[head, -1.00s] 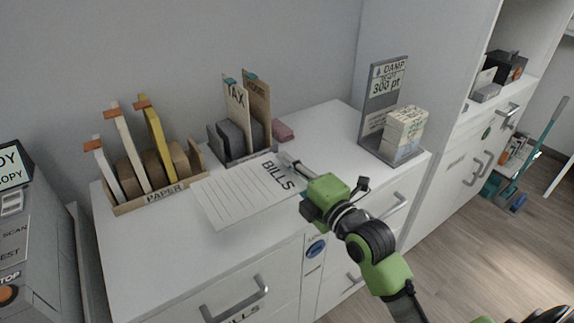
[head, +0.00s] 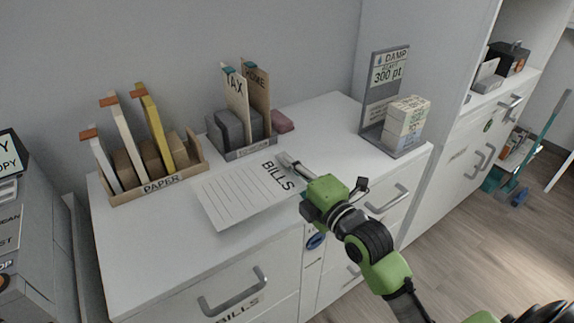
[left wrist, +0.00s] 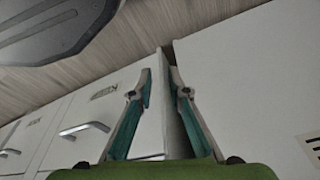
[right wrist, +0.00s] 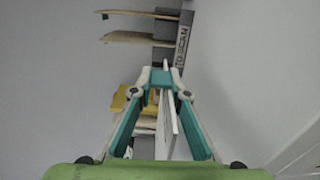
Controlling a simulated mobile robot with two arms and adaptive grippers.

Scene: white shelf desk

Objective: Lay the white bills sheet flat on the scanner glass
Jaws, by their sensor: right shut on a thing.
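The white bills sheet (head: 240,196) is a lined page with BILLS printed at its right end. My right gripper (head: 290,163) is shut on that end and holds the sheet out over the white desk top; I cannot tell the exact gap below it. In the right wrist view the sheet (right wrist: 165,125) shows nearly edge-on between the fingers (right wrist: 162,78). A grey machine (head: 45,245) at the left edge, with a SCAN label, looks like the scanner; its glass is not visible. My left gripper (left wrist: 160,75) is open and empty, seen only in its wrist view, near white drawer fronts.

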